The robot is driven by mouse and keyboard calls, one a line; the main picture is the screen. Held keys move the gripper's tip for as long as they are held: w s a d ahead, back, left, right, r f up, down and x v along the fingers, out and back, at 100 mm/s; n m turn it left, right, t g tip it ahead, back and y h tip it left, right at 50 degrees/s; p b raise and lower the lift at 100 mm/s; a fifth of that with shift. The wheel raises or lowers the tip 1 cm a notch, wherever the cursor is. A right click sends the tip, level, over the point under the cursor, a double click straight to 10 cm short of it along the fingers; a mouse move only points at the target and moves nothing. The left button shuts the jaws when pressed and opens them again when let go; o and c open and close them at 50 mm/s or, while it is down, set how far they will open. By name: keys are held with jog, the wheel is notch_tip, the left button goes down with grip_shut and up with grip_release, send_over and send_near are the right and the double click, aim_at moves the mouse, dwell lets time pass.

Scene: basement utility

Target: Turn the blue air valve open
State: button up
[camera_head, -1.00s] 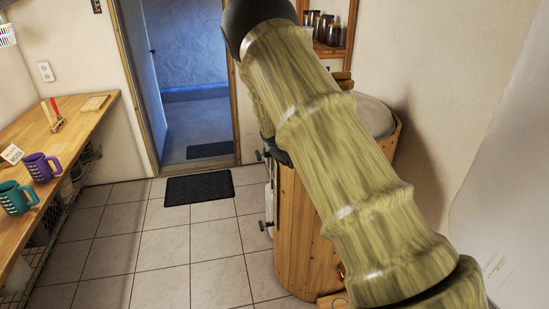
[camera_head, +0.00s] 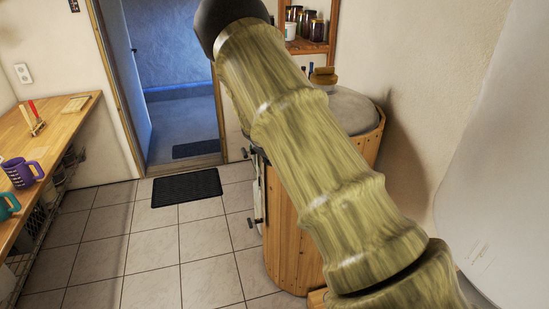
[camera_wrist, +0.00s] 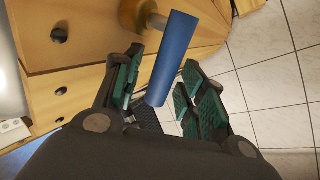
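A blue bar (camera_wrist: 172,58), which looks like the valve's handle, shows in the wrist view. It runs from the upper right down to the lower left. Near its upper end is a small metal part (camera_wrist: 156,20) beside a rounded, wood-coloured piece. My gripper (camera_wrist: 160,98) is open, with dark green pads on both sides. The bar's lower end appears between the fingers; whether it touches either pad I cannot tell. In the head view my arm runs across the picture and hides part of the wooden tub. The blue valve is not visible there.
In the wrist view, wooden drawers (camera_wrist: 60,75) with dark knobs are at left, tiles at right. In the head view, a wooden tub (camera_head: 289,240) stands behind my arm, a worktop (camera_head: 58,130) is at left, and a dark mat (camera_head: 187,188) lies on open floor.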

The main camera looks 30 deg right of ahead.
jog(key=v, duration=1.2)
dwell(0.5)
